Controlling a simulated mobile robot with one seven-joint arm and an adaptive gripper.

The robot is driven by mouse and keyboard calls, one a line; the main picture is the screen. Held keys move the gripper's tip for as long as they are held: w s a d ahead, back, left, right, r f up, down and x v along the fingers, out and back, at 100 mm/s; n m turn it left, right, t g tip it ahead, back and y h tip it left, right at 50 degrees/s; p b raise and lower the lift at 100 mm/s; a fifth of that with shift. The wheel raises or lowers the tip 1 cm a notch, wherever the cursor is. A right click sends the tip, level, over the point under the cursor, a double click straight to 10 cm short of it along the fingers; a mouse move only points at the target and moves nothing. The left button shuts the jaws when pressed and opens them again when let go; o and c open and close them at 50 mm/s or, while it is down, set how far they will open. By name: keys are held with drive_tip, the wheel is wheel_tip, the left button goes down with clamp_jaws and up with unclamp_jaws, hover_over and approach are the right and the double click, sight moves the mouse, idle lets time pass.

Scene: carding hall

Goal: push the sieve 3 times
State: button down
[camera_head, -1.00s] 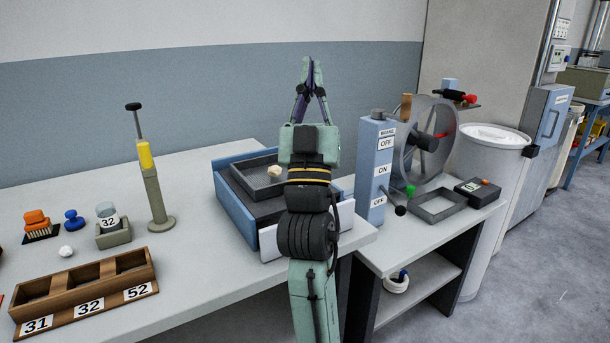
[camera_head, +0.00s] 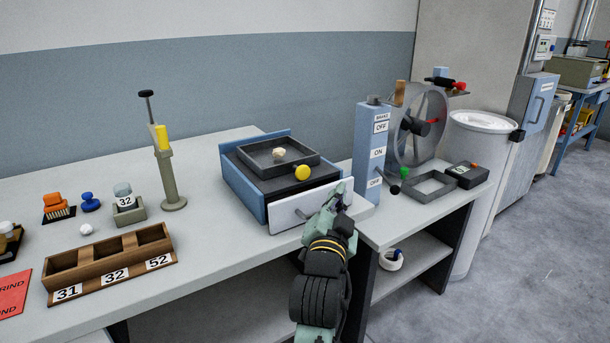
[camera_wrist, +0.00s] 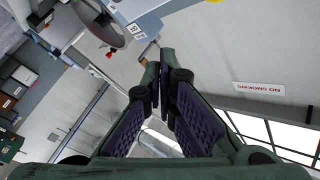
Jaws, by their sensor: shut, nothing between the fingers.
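The sieve (camera_head: 252,157) is a shallow dark grey tray holding a small pale tuft (camera_head: 279,154). It lies on a blue box (camera_head: 243,186) that has a white drawer front (camera_head: 288,217). A yellow knob (camera_head: 302,172) shows at the sieve's front right corner. My gripper (camera_head: 343,190) is shut and empty, at the right end of the drawer front, below and right of the sieve. Whether it touches the drawer front I cannot tell. In the wrist view the fingertips (camera_wrist: 165,60) are together, and the sieve is not clearly seen.
A blue switch post (camera_head: 370,150) and a wheel (camera_head: 420,125) stand right of the box. A grey frame (camera_head: 430,190) lies by them. A yellow-banded pump (camera_head: 165,165), a wooden tray (camera_head: 107,262) and small items are on the left.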

sight(304, 171)
drive_tip(key=shift+w+a, duration=0.1)
drive_tip(key=shift+w, duration=0.05)
drive_tip(key=shift+w+a+b, duration=0.15)
drive_tip(key=shift+w+a, duration=0.7)
drive_tip(key=shift+w, duration=0.3)
drive_tip(key=shift+w+a+b, duration=0.1)
drive_tip(key=shift+w+a, duration=0.7)
drive_tip(key=shift+w, duration=0.35)
drive_tip(key=shift+w+a+b, duration=0.15)
drive_tip(key=shift+w+a, duration=0.7)
drive_tip(key=shift+w, duration=0.3)
drive_tip(key=shift+w+a, duration=0.1)
drive_tip(key=shift+w+a, duration=0.15)
drive_tip(key=shift+w, duration=0.1)
drive_tip(key=shift+w+a+b, duration=0.4)
drive_tip(key=shift+w+a, duration=0.6)
drive_tip(key=shift+w, duration=0.3)
idle(0.6)
drive_tip(key=shift+s+d, duration=0.65)
drive_tip(key=shift+s, duration=0.2)
drive_tip(key=shift+s+d, duration=0.6)
drive_tip(key=shift+s, duration=0.2)
drive_tip(key=shift+s+d+p, duration=0.15)
drive_tip(key=shift+s+d, duration=0.6)
drive_tip(key=shift+s, duration=0.3)
drive_tip(key=shift+s+d+p, duration=0.15)
drive_tip(key=shift+s+d, duration=0.55)
drive_tip(key=shift+s, duration=0.3)
